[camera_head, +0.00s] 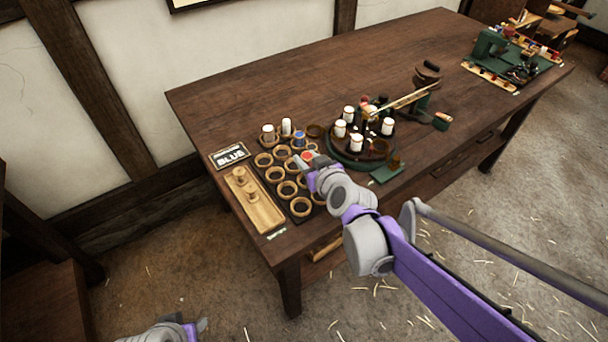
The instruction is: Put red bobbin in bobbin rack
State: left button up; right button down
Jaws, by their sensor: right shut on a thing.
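The red bobbin (307,155) is small in view and sits at the tip of my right gripper (305,160), which is shut on it. The gripper is over the right side of the bobbin rack (282,181), a dark board with rows of wooden rings. I cannot tell whether the bobbin touches a ring, as the gripper partly hides it. Two white bobbins (286,127) and a blue bobbin (299,139) stand in the rack's back part. Several rings in front are empty. My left gripper (202,325) is low at the bottom edge, away from the table; its jaws are unclear.
A round dark carousel (330,156) with several white bobbins stands close right of the rack. A green machine (490,45) stands far right. The table's back left is clear.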

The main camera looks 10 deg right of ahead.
notch_tip(320, 180, down, 5)
jog(key=shift+f+b, duration=0.1)
jog(key=shift+b, duration=0.6)
jog(key=c, duration=1)
grip_release()
jog(key=shift+f, duration=0.1)
jog(key=o, duration=0.5)
